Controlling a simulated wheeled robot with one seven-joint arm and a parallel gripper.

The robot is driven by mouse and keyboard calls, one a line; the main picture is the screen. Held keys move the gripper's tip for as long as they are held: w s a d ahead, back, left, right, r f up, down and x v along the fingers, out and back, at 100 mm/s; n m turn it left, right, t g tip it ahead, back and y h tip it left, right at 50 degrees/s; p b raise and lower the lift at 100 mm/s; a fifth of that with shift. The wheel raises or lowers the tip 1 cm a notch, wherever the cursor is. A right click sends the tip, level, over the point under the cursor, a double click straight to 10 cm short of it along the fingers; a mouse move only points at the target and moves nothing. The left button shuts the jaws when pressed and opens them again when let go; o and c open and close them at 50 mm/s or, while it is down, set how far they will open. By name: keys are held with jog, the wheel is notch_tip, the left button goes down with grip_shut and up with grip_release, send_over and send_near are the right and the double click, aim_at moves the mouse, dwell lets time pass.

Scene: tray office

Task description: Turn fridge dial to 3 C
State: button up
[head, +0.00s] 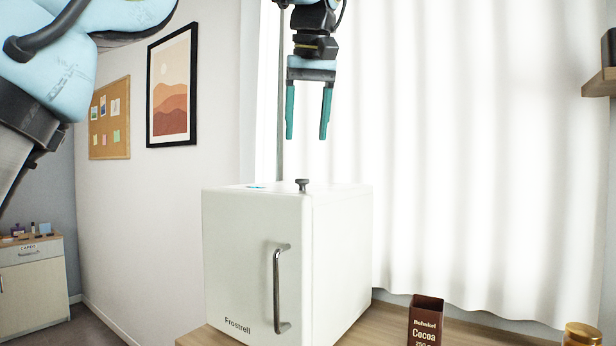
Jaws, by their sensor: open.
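A white fridge (255,262) labelled "Frostrell" stands on a wooden surface, with its door and a vertical metal handle (279,288) facing me. A small dark knob (302,185), which looks like the dial, sits on top of the fridge. Its markings and setting are too small to read.
The wooden counter (385,326) holds a dark cocoa box (426,318) and a gold-lidded jar (581,334) at the right. A white curtain (470,150) hangs behind. A wall shelf (600,85) is at the upper right. The air around the knob is free.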

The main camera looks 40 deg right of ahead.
aim_at(302, 185)
jog(key=b+x, duration=0.1)
jog(key=x, duration=0.8)
jog(key=shift+w+f, duration=0.1)
jog(key=shift+f, duration=0.25)
grip_shut()
